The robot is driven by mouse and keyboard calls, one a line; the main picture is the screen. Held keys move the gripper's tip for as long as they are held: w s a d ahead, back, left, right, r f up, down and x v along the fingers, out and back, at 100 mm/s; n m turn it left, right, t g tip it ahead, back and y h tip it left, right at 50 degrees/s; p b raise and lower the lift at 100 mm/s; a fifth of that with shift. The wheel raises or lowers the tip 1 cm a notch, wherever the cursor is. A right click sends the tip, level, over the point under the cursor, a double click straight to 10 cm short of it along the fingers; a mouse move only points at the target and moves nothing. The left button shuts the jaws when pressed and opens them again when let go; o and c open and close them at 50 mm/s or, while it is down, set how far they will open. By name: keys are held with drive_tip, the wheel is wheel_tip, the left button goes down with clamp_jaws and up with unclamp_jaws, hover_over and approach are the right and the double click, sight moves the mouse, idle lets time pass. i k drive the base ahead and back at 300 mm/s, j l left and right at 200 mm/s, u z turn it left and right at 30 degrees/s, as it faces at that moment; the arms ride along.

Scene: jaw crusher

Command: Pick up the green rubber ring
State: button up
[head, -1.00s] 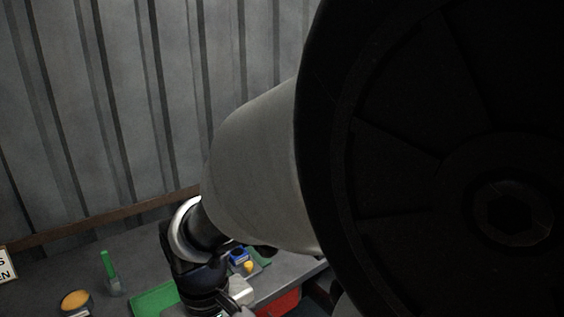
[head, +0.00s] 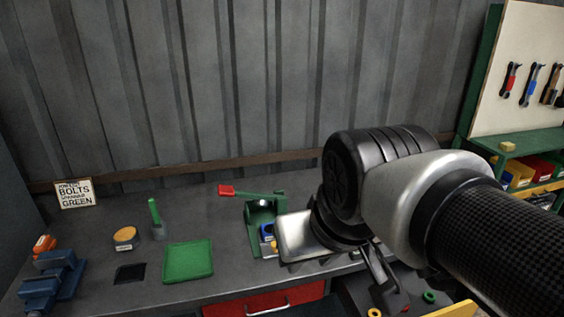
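A small green ring (head: 429,297) lies at the lower right on a dark surface, below the level of the bench top. My gripper (head: 386,278) points down to the left of the green ring and appears apart from it. Its dark fingers are small and partly overlap in this view, so I cannot tell whether they are open or shut. I see nothing clearly held.
The grey bench (head: 110,225) carries a green tray (head: 188,262), a blue vice (head: 50,283) and a green press-like tool (head: 262,215). A red drawer (head: 265,303) is below. Shelves with bins stand right.

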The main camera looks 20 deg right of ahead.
sight(432, 297)
drive_tip(key=l, duration=0.7)
drive_tip(key=k+l, duration=0.15)
drive_tip(key=l, duration=1.2)
drive_tip(key=k+l, duration=0.15)
drive_tip(key=l, duration=0.55)
